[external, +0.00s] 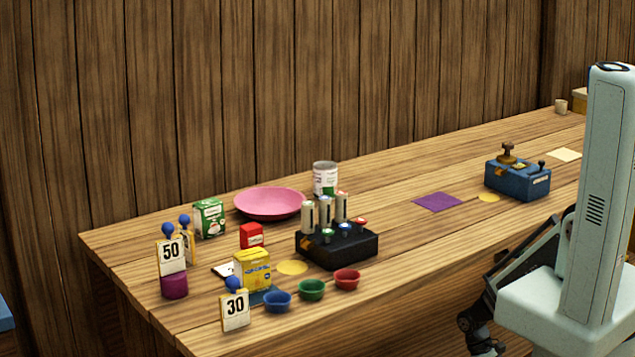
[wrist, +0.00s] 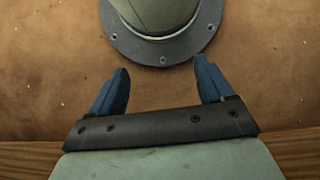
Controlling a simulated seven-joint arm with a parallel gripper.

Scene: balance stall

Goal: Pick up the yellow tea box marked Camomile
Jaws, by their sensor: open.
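The yellow tea box (external: 252,270) stands upright on the wooden counter at the front left in the external view. Its printed label is too small to read there. A blue-topped 30 price card holder (external: 235,308) stands close in front of it and slightly overlaps its lower left. My gripper (wrist: 162,68) is open and empty in the wrist view, with its two blue fingers spread apart over brown ground. The box does not show in the wrist view. In the external view my arm is at the lower right, far from the box.
A black rack (external: 337,250) with upright cylinders is right of the box. Blue (external: 277,302), green (external: 311,290) and red (external: 347,279) bowls line the front. A red tin (external: 251,236), green box (external: 209,218) and pink plate (external: 270,203) stand behind. The counter's middle is mostly clear.

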